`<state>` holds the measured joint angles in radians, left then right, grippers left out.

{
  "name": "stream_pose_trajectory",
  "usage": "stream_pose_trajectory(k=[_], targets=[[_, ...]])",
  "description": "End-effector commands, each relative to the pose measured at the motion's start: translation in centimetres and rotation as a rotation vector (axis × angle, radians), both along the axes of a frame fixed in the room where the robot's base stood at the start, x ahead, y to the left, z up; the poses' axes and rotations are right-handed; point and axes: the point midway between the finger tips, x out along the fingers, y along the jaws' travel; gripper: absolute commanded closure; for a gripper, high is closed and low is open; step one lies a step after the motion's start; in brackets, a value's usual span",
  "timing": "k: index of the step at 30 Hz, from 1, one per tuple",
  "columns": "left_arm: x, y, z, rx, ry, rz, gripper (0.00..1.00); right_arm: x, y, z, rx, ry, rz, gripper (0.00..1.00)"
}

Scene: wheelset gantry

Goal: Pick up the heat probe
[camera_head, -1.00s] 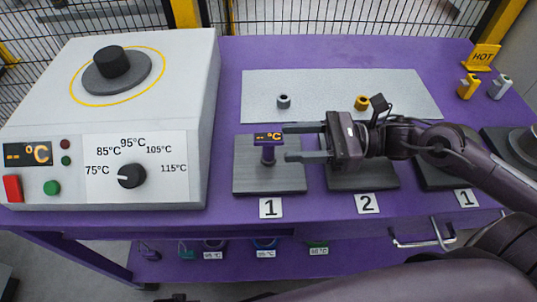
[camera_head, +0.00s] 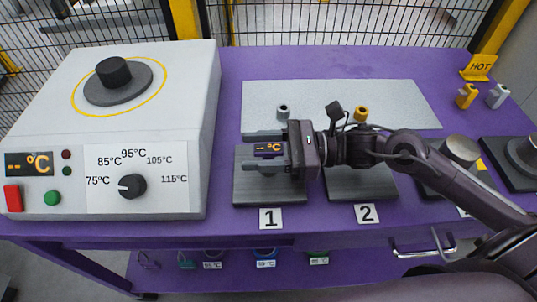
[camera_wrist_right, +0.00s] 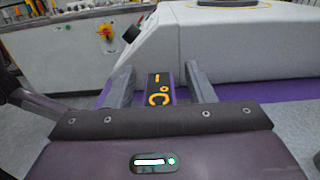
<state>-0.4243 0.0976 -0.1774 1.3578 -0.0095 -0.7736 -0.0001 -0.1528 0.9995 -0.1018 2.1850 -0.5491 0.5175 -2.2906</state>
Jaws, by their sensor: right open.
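The heat probe (camera_head: 268,149), a small purple piece with a dark display in orange digits, stands on the grey plate marked 1 (camera_head: 243,193). My right gripper (camera_head: 246,150) comes in from the right with its two fingers on either side of the probe. It is open. In the right wrist view the probe's display (camera_wrist_right: 159,88) lies between the two finger tips (camera_wrist_right: 157,76), with a gap showing on each side. The lower part of the probe is hidden behind the near finger. My left gripper is not in view.
A large white heater unit (camera_head: 150,80) with a dial stands at the left. Plate 2 (camera_head: 360,188) lies under my right arm. A grey mat (camera_head: 390,95) with a dark ring and a yellow ring (camera_head: 361,114) lies behind. A yellow HOT sign (camera_head: 479,67) stands at the back right.

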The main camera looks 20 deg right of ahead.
Motion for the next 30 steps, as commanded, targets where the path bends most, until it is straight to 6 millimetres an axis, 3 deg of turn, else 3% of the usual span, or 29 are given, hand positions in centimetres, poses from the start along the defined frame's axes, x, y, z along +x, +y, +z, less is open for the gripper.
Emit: stream_pose_trajectory(k=[5,16,25,30], targets=[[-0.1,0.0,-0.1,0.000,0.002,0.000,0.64,0.0,0.0,-0.1,-0.001,0.001,0.000,0.51],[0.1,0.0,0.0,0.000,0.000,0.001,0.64,0.0,0.0,-0.1,-0.001,0.001,0.000,0.99],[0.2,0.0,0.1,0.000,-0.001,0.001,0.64,0.0,0.0,0.2,0.000,0.000,0.000,1.00],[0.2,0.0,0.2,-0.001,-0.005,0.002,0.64,0.0,0.0,1.5,-0.001,-0.002,0.000,1.00]])
